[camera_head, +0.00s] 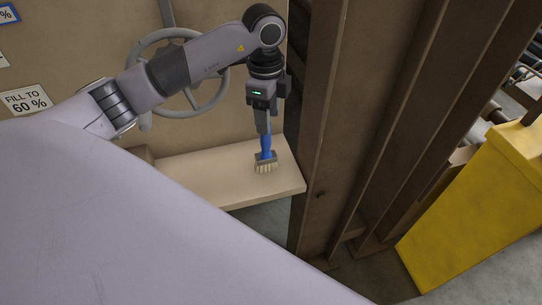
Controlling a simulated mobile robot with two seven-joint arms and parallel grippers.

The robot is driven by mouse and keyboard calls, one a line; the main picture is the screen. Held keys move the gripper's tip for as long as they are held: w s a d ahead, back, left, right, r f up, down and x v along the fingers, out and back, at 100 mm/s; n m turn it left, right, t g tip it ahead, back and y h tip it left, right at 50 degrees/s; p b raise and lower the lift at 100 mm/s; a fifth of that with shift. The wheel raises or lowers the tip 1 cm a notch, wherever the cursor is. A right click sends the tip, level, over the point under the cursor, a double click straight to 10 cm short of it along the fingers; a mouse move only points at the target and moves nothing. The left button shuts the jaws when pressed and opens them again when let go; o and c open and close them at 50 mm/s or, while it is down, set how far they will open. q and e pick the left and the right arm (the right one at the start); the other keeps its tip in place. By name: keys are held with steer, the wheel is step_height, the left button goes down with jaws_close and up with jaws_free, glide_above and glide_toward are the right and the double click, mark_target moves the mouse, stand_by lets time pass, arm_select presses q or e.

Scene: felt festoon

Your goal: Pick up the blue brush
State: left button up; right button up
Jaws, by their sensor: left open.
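A blue brush (267,152) is on the beige shelf (220,183), near its right end. Its blue handle points up and its pale bristles are at the bottom, touching or very close to the shelf. My left gripper (263,126) points down at the top of the blue handle, with the fingers around or just in front of it. The gripper is open; the exact gap between the fingers and the handle is too small to tell. My right gripper is not in view.
A grey handwheel (143,62) is on the panel behind my left arm. A brown steel column (322,120) stands close to the right of the shelf. A yellow bin (480,205) is further right. A sign reading "FILL TO 60 %" (26,100) is at the left.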

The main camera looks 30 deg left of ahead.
mark_target(266, 137)
arm_select(q)
steer(key=shift+a+f, duration=0.35)
steer(key=shift+f, duration=0.3)
step_height(266, 137, down, 6)
steer(key=shift+f+p, duration=0.1)
steer(key=shift+p, duration=0.25)
jaws_close()
